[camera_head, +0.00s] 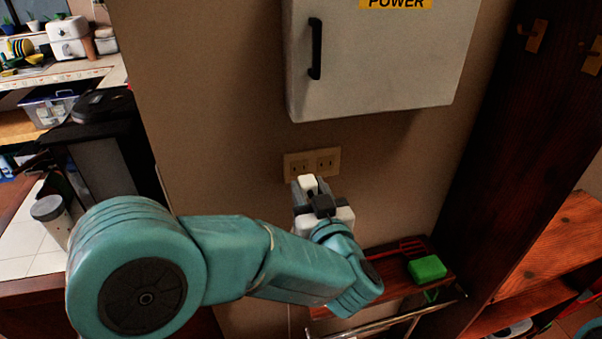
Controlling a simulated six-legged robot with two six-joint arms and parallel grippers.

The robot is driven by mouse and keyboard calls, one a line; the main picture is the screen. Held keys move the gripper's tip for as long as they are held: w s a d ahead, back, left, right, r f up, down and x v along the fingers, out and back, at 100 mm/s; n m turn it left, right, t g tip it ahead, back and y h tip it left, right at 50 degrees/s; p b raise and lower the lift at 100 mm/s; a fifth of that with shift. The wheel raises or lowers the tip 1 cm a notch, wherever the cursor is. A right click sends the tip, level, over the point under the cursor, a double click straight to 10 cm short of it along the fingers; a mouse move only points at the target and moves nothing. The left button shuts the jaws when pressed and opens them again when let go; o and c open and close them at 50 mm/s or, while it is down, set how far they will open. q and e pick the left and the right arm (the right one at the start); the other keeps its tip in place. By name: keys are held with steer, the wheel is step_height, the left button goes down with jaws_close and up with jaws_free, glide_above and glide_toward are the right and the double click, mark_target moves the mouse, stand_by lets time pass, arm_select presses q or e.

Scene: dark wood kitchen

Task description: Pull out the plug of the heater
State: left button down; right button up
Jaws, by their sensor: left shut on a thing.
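My left arm reaches in from the left, and its left gripper (308,188) is in front of the wall just below the outlet. The gripper is shut on a small white plug (307,182). The beige wall outlet (327,161) has two sockets; the plug is at the lower edge of its left part. I cannot tell whether the prongs are in the socket. A thin pale cord seems to run down below the arm. The heater is not clearly in view. My right gripper is not in view.
A white power box (380,60) with a black handle hangs above the outlet. A wooden shelf with a green block (427,269) and metal rail is at the lower right. A dark wood panel (520,130) stands at right, a cluttered counter at left.

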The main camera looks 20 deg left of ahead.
arm_select(q)
steer(key=shift+v, duration=0.95)
steer(key=shift+s, duration=0.1)
